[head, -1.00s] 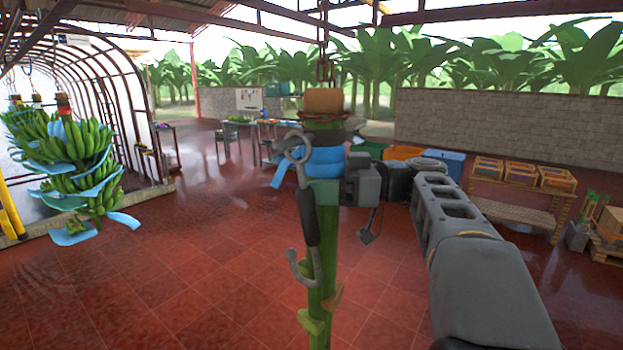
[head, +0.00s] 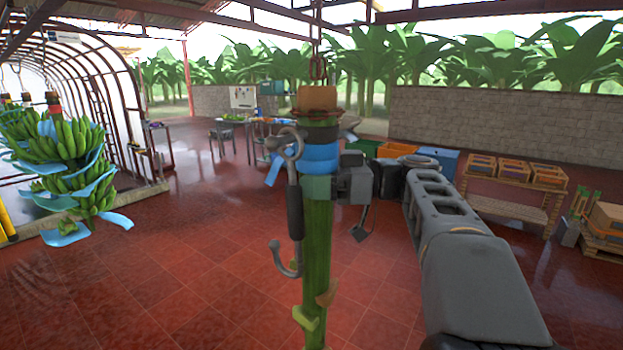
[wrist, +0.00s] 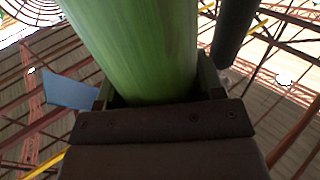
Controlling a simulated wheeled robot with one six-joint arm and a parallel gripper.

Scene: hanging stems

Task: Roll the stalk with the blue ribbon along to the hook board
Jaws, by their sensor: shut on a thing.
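The green stalk (head: 317,245) with the blue ribbon (head: 319,157) hangs upright from a chain in the middle of the head view. Its cut top is tan, with a rusty band below. My gripper (head: 320,188) is shut around the stalk just below the ribbon. In the wrist view the stalk (wrist: 135,45) fills the space between my jaws (wrist: 155,92). A metal hook tool with a dark handle (head: 294,210) hangs along the stalk's left side. A pale board (head: 243,97) stands far back; I cannot tell whether it is the hook board.
Banana bunches with blue strips (head: 65,150) hang at the left by an arched frame (head: 95,75). Tables (head: 232,123) stand at the back. A rack of crates (head: 513,175) and a pallet with boxes (head: 605,225) stand at the right. The red tiled floor (head: 190,270) is open around the stalk.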

